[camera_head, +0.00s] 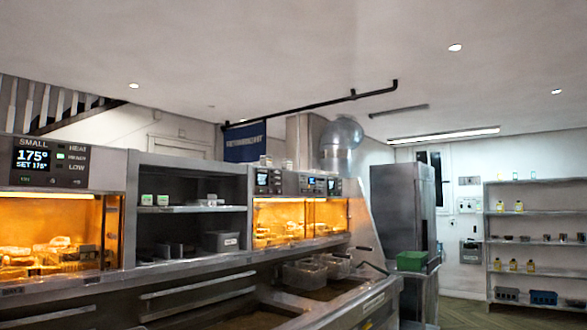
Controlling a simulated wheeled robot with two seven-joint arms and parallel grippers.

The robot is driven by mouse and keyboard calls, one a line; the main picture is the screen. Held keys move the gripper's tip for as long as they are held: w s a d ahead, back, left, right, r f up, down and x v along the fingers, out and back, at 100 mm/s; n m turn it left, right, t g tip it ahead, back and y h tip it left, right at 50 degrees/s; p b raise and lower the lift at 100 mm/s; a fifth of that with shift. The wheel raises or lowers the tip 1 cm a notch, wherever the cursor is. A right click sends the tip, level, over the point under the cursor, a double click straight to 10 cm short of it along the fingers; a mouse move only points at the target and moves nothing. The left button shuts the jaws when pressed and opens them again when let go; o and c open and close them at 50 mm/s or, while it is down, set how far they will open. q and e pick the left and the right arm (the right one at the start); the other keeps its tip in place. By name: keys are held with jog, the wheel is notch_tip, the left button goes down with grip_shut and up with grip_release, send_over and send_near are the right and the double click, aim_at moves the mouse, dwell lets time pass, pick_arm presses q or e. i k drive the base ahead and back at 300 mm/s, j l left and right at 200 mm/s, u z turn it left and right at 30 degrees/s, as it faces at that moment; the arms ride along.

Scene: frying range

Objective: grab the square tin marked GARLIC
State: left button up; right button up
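I cannot make out any tin with a readable GARLIC mark. Two small square containers with green and white faces, a left one (147,199) and a right one (163,200), stand on the upper steel shelf (190,209) between the two lit warming cabinets. Their markings are too small to read. A few more small items (211,200) stand further right on that shelf. Neither of my grippers is in view.
A left lit cabinet (50,195) and a right lit cabinet (300,200) hold food. Fryer baskets (305,274) sit in the range. A green bin (411,261) stands near a tall steel fridge (403,207). A wall rack (540,242) at right holds bottles and boxes.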

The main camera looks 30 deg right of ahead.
aim_at(266, 160)
jog(key=i+l+z, duration=0.15)
jog(key=i+l, duration=0.2)
jog(key=i, duration=0.15)
jog(key=i+l+z, duration=0.15)
jog(key=i+l, duration=0.2)
jog(key=i, duration=0.15)
jog(key=i+l+z, duration=0.15)
jog(key=i, duration=0.35)
jog(key=i+l+z, duration=0.1)
jog(key=i+l, duration=0.2)
jog(key=i, duration=0.2)
jog(key=i+l+z, duration=0.15)
jog(key=i, duration=0.4)
